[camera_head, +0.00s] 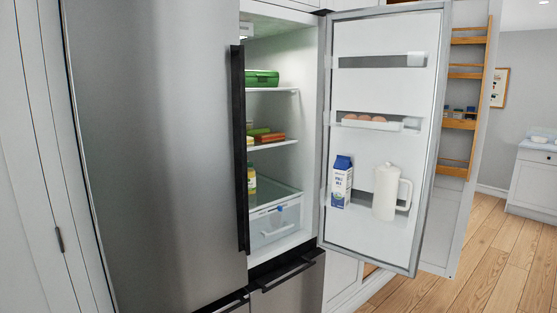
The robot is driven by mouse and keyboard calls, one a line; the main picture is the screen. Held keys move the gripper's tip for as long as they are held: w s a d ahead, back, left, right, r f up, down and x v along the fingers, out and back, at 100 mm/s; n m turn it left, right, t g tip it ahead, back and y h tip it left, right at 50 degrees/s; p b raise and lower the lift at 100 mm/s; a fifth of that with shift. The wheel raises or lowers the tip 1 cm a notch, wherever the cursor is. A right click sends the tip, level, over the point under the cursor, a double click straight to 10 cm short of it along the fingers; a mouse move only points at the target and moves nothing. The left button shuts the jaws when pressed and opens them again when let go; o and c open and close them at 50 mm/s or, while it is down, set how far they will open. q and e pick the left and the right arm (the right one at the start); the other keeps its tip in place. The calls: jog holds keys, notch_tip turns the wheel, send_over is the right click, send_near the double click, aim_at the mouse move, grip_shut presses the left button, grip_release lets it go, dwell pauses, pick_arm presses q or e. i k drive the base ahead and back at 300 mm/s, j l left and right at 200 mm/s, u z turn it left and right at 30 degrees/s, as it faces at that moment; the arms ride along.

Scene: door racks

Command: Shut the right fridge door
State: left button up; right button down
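The right fridge door (385,85) stands wide open, swung out to the right. Its inner side faces me, with eggs (365,119), a milk carton (341,182) and a white jug (386,192) on its shelves. The left fridge door (160,140) is shut, with a long black upright handle (239,150) along its right edge. The outer face and handle of the right door are hidden. Neither of my grippers is in view.
The open compartment holds a green box (262,78), packets (265,136), a bottle (251,178) and a clear drawer (272,224). Lower drawers with black handles (283,275) are below. A wooden rack (460,124) stands behind the door. Wooden floor (480,265) is clear at right.

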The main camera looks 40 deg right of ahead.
aim_at(391, 62)
jog(key=l, duration=0.8)
jog(key=l+u, duration=0.15)
jog(key=l, duration=0.65)
jog(key=l+u, duration=0.1)
jog(key=l, duration=0.4)
jog(key=l+u, duration=0.1)
jog(key=l, duration=0.4)
jog(key=k+l, duration=0.15)
jog(key=l, duration=0.3)
jog(key=l+u, duration=0.15)
jog(key=l, duration=0.35)
jog(key=k+l+u, duration=0.1)
jog(key=l, duration=0.35)
jog(key=l+u, duration=0.1)
jog(key=l, duration=0.5)
jog(key=l+u, duration=0.1)
jog(key=l, duration=0.55)
jog(key=k+l, duration=0.15)
jog(key=l, duration=0.45)
jog(key=l+u, duration=0.15)
jog(key=l, duration=0.45)
